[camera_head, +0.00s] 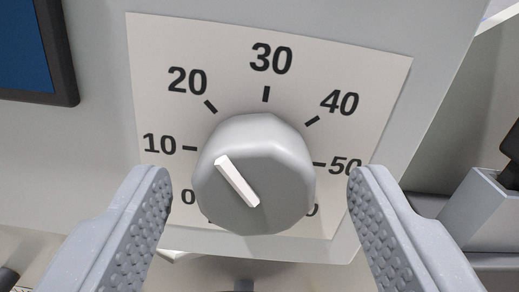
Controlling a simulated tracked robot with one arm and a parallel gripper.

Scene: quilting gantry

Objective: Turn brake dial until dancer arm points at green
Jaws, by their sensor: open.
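The brake dial (280,160) is a grey faceted knob with a white pointer bar (237,181) on its face. The bar slants, its upper end toward the upper left, between the 10 and 20 marks. A white scale plate (220,45) behind it carries marks from 0 through 10, 20, 30, 40 and 50; the lowest right number is partly hidden by the knob. My gripper (260,190) is open, with one textured finger on each side of the knob and a visible gap to both sides. The dancer arm and any green mark are not in view.
A dark-framed blue screen (25,48) sits at the upper left of the grey panel (95,120). At the right edge is a grey box-like part (480,212) with a black piece above it, close to my right finger.

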